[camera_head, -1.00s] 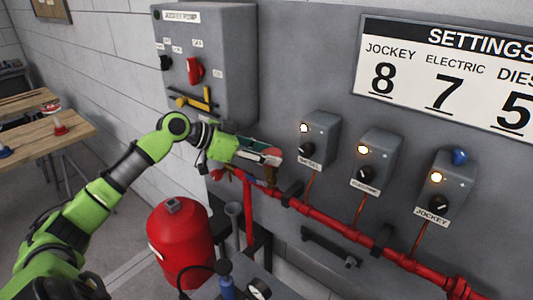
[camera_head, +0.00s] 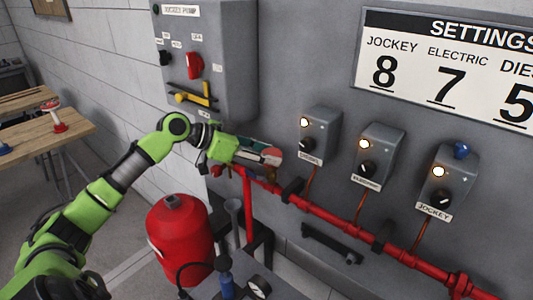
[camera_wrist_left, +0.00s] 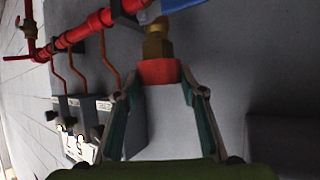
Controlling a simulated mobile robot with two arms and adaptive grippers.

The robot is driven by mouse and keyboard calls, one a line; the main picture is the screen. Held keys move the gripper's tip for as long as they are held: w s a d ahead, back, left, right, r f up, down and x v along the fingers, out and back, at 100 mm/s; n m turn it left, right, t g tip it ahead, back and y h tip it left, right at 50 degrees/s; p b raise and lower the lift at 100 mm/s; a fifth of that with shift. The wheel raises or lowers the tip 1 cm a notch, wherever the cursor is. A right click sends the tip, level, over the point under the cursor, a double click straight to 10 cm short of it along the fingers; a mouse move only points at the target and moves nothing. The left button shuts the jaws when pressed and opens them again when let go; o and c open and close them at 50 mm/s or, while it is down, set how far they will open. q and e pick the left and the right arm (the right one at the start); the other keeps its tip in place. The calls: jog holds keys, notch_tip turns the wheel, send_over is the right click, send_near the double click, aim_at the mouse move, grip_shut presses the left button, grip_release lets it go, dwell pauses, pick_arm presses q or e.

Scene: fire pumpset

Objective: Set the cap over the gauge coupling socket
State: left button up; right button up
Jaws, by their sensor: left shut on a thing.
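My left gripper (camera_head: 268,158) is by the grey wall panel, at the left part of the red pipe. It is shut on a red cap (camera_wrist_left: 158,72), which sits between its two fingertips in the left wrist view. A brass fitting (camera_wrist_left: 157,42), which looks like the gauge coupling socket, is directly in line beyond the cap. The cap's far edge meets or overlaps the fitting in the picture; I cannot tell whether they touch or whether the cap is over it. In the head view the fingers partly hide the cap (camera_head: 271,152). My right gripper is not in view.
The red pipe (camera_head: 333,221) runs along the panel. Control boxes (camera_head: 320,133) stand right of the gripper, and the jockey pump cabinet (camera_head: 225,75) is above it. A red tank (camera_head: 180,240) stands below. A pressure gauge (camera_head: 260,286) lies low in front.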

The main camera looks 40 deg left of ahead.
pick_arm(q)
jog(key=shift+f+b, duration=0.65)
jog(key=shift+f, duration=0.25)
dwell(0.3)
jog(key=o, duration=1.2)
jog(key=shift+o, duration=0.2)
jog(key=v, duration=1.2)
